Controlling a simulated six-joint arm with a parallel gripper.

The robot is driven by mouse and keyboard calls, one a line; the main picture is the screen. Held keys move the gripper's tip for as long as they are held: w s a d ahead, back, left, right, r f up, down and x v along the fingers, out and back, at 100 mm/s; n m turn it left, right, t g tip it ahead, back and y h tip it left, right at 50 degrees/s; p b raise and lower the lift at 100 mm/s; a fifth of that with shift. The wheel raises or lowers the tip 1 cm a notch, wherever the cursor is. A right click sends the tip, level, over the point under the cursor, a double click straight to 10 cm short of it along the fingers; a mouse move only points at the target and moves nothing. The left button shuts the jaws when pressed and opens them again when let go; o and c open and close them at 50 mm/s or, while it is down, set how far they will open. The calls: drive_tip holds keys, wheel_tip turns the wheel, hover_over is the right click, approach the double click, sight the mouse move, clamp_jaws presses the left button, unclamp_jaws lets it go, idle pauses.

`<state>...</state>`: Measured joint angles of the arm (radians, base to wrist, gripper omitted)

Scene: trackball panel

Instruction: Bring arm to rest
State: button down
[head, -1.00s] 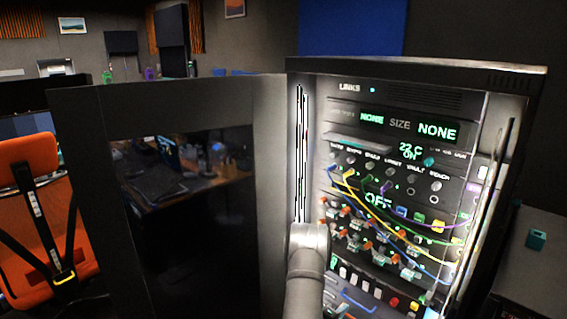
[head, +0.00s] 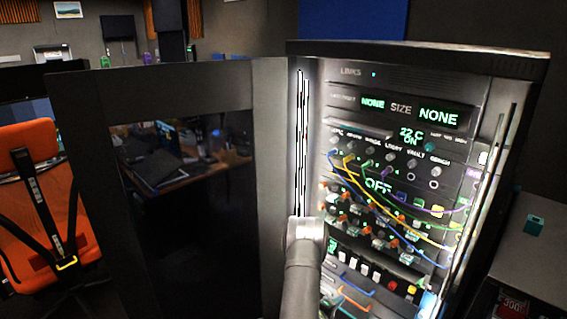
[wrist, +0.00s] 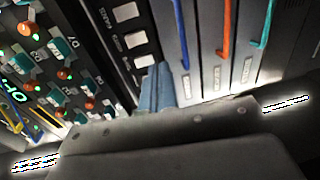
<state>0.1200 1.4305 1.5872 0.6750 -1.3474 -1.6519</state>
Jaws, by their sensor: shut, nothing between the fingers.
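My gripper (wrist: 157,80) shows in the wrist view as two blue-grey fingers close together, shut with nothing between them. It is in front of the lower part of the rack panel, by a row of white buttons (wrist: 136,40) and blue, orange and teal handles. Whether the fingertips touch the panel cannot be told. In the head view my arm (head: 304,265) rises at the bottom centre, before the panel's lower left edge, and the gripper is hidden. The panel (head: 400,150) has lit green displays reading NONE and several coloured cables plugged in.
The cabinet's open door (head: 90,200), with dark glass, stands left of the panel. An orange chair (head: 30,190) is at the far left. A small teal block (head: 534,225) sits on a dark surface at the right. Cables hang loosely across the panel's middle.

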drive_tip(key=w+d+r, duration=0.1)
drive_tip(key=w+d, duration=0.4)
drive_tip(key=s+a+r+m, duration=0.5)
drive_tip(key=s+a+m, duration=0.3)
drive_tip(key=m, duration=1)
drive_tip(key=shift+f+x, duration=0.1)
drive_tip(key=shift+x, duration=1.25)
drive_tip(key=shift+f+x, duration=0.15)
drive_tip(key=shift+x, duration=1.15)
drive_tip(key=shift+a, duration=0.1)
